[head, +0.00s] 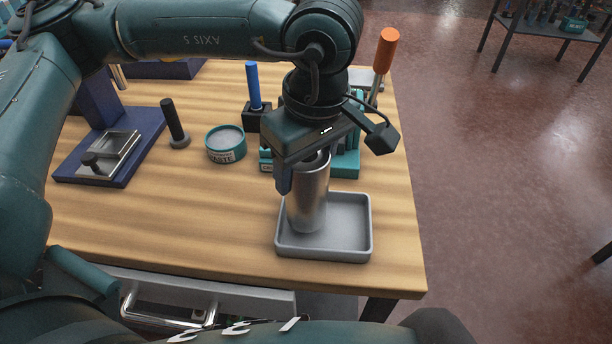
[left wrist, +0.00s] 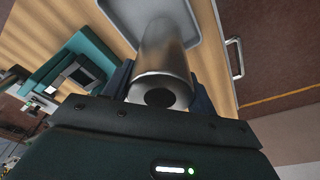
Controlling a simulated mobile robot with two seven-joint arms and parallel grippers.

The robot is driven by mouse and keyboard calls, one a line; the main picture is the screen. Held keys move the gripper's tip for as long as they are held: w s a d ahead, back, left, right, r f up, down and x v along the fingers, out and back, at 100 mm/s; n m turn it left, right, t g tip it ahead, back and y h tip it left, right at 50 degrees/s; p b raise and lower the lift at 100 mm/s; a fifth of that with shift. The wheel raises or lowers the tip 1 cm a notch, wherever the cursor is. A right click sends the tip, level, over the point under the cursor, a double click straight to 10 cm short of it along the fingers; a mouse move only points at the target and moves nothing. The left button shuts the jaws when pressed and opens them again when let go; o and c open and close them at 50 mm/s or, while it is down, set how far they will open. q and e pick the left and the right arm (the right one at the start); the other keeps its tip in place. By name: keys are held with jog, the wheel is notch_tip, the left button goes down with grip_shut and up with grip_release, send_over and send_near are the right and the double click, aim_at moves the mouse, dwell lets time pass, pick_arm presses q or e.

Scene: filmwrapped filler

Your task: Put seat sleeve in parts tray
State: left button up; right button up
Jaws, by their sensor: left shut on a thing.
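The seat sleeve (head: 309,200) is a shiny metal cylinder, held upright. My left gripper (head: 303,176) is shut on its upper part from above. The parts tray (head: 355,251) is a shallow grey tray with a raised rim near the table's front right. In the head view the sleeve's lower end is over the left part of the tray; I cannot tell whether it touches the floor of the tray. In the left wrist view the sleeve (left wrist: 165,62) points away toward the grey tray (left wrist: 116,12), its near end showing a dark hole. My right gripper is not in view.
A round teal tin (head: 226,147), a black-handled tool (head: 175,124) and a blue fixture (head: 122,160) stand to the left on the wooden table (head: 180,220). A blue-handled tool (head: 253,85) and an orange-handled tool (head: 386,52) stand behind. The table's right edge is close to the tray.

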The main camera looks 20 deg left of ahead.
pick_arm(q)
notch_tip(320, 180, down, 3)
jog(key=shift+r, duration=0.15)
jog(key=o, duration=0.9)
jog(key=shift+f, duration=0.2)
jog(key=o, duration=0.5)
jog(key=shift+r, duration=0.1)
